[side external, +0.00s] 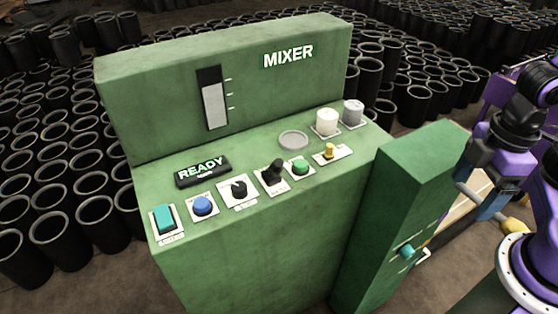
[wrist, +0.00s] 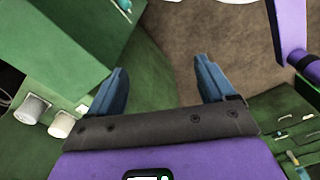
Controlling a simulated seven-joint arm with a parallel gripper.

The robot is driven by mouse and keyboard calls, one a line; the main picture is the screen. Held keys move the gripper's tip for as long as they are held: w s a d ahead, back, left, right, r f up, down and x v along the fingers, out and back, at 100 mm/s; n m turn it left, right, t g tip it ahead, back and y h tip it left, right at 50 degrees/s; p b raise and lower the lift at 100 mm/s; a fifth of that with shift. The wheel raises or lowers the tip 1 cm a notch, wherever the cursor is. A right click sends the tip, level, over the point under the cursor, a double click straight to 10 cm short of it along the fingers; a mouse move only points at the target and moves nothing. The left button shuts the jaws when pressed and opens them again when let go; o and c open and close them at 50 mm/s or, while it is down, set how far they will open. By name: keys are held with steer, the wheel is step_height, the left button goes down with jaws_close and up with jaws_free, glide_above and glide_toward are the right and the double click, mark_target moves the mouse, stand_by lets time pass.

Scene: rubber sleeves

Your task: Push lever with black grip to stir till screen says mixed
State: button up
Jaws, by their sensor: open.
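The green mixer console (side external: 240,240) stands in the middle of the side view. Its small screen (side external: 203,168) reads READY. The lever with the black grip (side external: 272,172) rises from a pale plate in the front row of controls, between a black rotary knob and a green button. It appears to lean a little towards the back right. The lever cannot be made out in the wrist view. My gripper (wrist: 163,85) is open, its two blue fingers wide apart with nothing between them. It is away from the lever, to the right of the console.
Near the lever are the black knob (side external: 239,188), green button (side external: 299,167), yellow-tipped control (side external: 330,151), blue button (side external: 202,205) and teal switch (side external: 165,218). A white knob (side external: 327,120) stands behind. A green cabinet (side external: 400,200) stands between console and arm. Black sleeves (side external: 60,195) surround everything.

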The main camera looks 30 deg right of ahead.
steer(key=shift+w+a+f+h, duration=0.1)
steer(key=shift+w+h, duration=0.15)
steer(key=shift+h, duration=0.05)
steer(key=c, duration=1)
steer(key=shift+w+a+f+n+h, duration=0.2)
steer(key=shift+w+n+h, duration=0.1)
steer(key=shift+w+n, duration=0.25)
jaws_close()
steer(key=w+a+f+n+t+h, duration=0.2)
steer(key=w+a+n+t+h, duration=0.1)
steer(key=w+a+n+h, duration=0.4)
steer(key=w+a+f+n+t+h, duration=0.35)
steer(key=w+a+n, duration=0.25)
steer(key=n, duration=0.3)
steer(key=s+a+f+n+t+y, duration=0.1)
steer(key=a+f+n+t, duration=0.3)
steer(key=a+n+t, duration=0.3)
steer(key=s+a+f+n+t, duration=0.1)
steer(key=a+f+n+t, duration=0.3)
steer(key=a+n+t, duration=0.3)
steer(key=a+n, duration=0.3)
steer(key=shift+s+y, duration=0.3)
steer(key=shift+y, duration=0.05)
steer(key=shift+r, duration=0.1)
